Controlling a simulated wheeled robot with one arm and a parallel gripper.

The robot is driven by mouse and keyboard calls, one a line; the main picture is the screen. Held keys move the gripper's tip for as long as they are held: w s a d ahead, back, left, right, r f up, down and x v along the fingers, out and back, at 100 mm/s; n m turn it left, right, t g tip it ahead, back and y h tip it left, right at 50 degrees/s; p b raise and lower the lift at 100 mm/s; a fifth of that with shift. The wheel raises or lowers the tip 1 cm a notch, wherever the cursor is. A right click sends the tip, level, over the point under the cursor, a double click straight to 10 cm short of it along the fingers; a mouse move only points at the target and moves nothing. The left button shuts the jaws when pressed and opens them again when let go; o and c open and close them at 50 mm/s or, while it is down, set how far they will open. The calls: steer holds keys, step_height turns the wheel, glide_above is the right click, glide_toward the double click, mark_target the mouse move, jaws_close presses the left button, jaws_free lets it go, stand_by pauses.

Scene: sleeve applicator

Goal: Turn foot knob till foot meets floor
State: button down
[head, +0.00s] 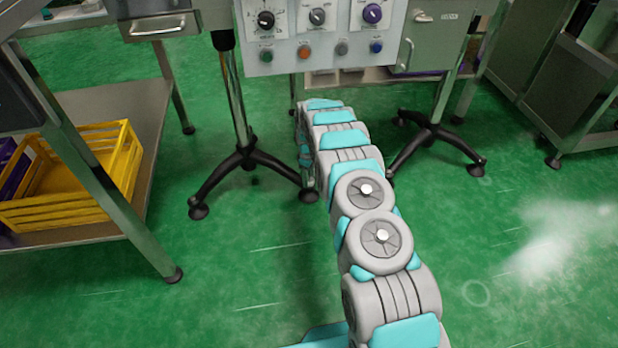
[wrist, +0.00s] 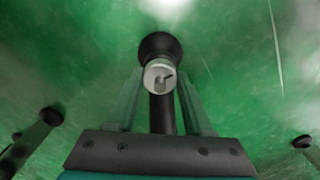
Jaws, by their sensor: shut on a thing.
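The foot knob (wrist: 160,76) is a small grey round knob with a notch mark, in the middle of the wrist view. It sits by a black flared foot (wrist: 158,45) on a dark leg (wrist: 161,115). My gripper (wrist: 160,80) is shut on the knob, one finger on each side. In the head view a black foot (head: 308,195) of the left stand shows beside my arm. My gripper there is mostly hidden by my arm. I cannot tell whether the foot touches the floor.
A control panel (head: 322,32) with dials and buttons is above, between two dark-legged stands. A right stand (head: 432,132) is near my arm. A shelf holding a yellow crate (head: 75,180) is at left. Green floor is open at right.

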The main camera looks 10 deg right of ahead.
steer(key=shift+m, duration=1.9)
steer(key=shift+c, duration=1.4)
jaws_free()
steer(key=shift+r, duration=3.9)
